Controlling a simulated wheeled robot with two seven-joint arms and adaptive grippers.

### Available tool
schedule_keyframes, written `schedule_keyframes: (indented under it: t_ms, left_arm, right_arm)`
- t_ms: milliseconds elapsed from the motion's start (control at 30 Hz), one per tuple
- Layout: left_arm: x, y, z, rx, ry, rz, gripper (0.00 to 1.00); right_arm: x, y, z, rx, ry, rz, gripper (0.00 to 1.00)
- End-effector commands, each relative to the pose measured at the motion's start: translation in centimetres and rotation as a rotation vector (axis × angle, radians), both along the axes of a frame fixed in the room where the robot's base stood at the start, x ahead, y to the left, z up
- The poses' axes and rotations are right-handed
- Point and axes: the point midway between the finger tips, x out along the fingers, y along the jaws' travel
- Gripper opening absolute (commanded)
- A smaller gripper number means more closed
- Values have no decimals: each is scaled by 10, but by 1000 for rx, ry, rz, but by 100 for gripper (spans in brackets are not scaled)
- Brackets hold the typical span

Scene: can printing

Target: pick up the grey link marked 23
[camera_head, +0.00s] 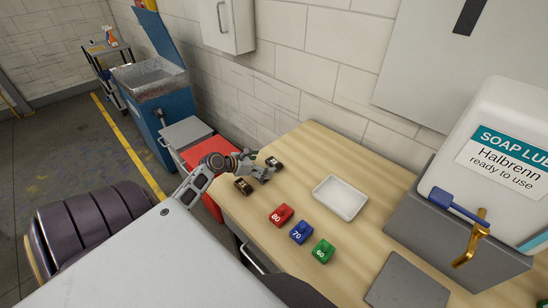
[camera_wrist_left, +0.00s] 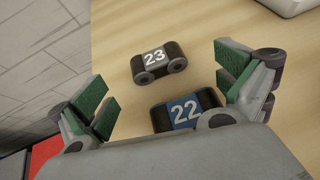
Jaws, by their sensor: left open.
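The grey link marked 23 (camera_wrist_left: 156,60) lies on the wooden table, its white number on a grey face between dark rounded ends. In the left wrist view it sits beyond and between my fingers. A blue link marked 22 (camera_wrist_left: 186,110) lies closer to my palm, near the right finger, and is partly hidden by my gripper. My left gripper (camera_wrist_left: 165,88) is open with green pads and holds nothing. In the head view my left gripper (camera_head: 266,170) hangs over the table's far left part, with small dark links beside it; their numbers cannot be read there. My right gripper is not in view.
A white tray (camera_head: 340,197) stands on the table right of my gripper. Red 80 (camera_head: 281,215), blue 70 (camera_head: 301,232) and green 60 (camera_head: 323,251) blocks stand nearer. A soap dispenser (camera_head: 500,160) is at the right. A wall runs behind the table.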

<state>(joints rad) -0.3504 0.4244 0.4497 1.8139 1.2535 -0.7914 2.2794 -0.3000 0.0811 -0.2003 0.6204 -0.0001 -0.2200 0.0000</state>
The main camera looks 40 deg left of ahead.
Motion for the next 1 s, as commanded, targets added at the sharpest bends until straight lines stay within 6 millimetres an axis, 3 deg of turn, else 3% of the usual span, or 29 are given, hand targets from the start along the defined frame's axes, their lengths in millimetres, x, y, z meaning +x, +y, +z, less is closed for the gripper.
schedule_keyframes:
  t_ms: [267, 800, 1000]
  left_arm:
    - [3, 0, -1, 0, 0, 0, 100]
    - [42, -6, -17, 0, -1, 1, 100]
    - [47, -8, -21, 0, 1, 0, 100]
  right_arm:
    - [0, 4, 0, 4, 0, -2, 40]
    - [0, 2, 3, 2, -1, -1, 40]
    - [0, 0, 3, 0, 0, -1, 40]
